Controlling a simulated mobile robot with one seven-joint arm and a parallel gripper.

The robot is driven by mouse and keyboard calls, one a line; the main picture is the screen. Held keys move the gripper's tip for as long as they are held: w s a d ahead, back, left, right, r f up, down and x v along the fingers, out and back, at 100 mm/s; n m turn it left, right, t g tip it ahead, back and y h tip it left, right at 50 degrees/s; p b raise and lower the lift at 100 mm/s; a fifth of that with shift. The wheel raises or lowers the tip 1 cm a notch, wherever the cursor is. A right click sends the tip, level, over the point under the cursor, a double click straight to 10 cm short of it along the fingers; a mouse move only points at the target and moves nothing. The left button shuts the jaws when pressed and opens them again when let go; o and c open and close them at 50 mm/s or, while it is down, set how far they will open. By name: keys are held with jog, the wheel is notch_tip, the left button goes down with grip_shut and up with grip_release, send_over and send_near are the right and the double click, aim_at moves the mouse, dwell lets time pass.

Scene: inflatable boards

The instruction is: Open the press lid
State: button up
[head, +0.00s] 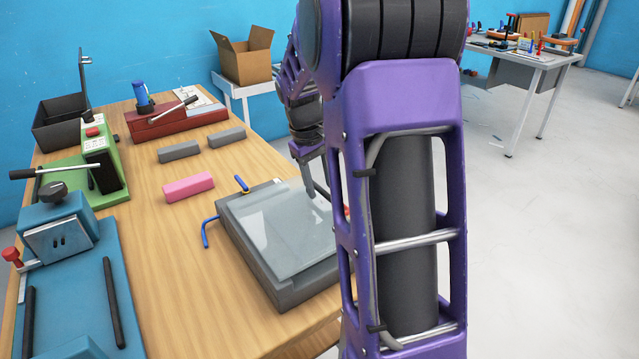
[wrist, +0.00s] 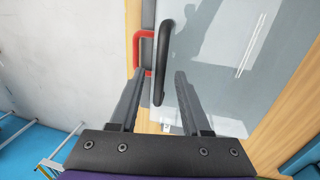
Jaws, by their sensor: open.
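The press (head: 262,262) is a dark grey box on the wooden table, with a flat, glassy grey lid (head: 290,235) lying down on it. In the wrist view the lid (wrist: 215,60) fills the right side, with a black bar handle (wrist: 163,45) near its edge. A red bracket (wrist: 138,50) sits just left of the handle. My gripper (wrist: 161,76) is open, its two fingers on either side of the handle's near end. I cannot tell whether they touch it. In the head view my gripper (head: 308,170) is over the lid's far right side, and my arm hides part of the press.
A pink block (head: 188,187) and two grey blocks (head: 179,151) lie behind the press. A blue bent rod (head: 206,232) is at its left. Green (head: 100,160), red (head: 165,121) and blue (head: 60,235) devices crowd the table's left and back.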

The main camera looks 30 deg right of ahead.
grip_shut()
dwell(1.4)
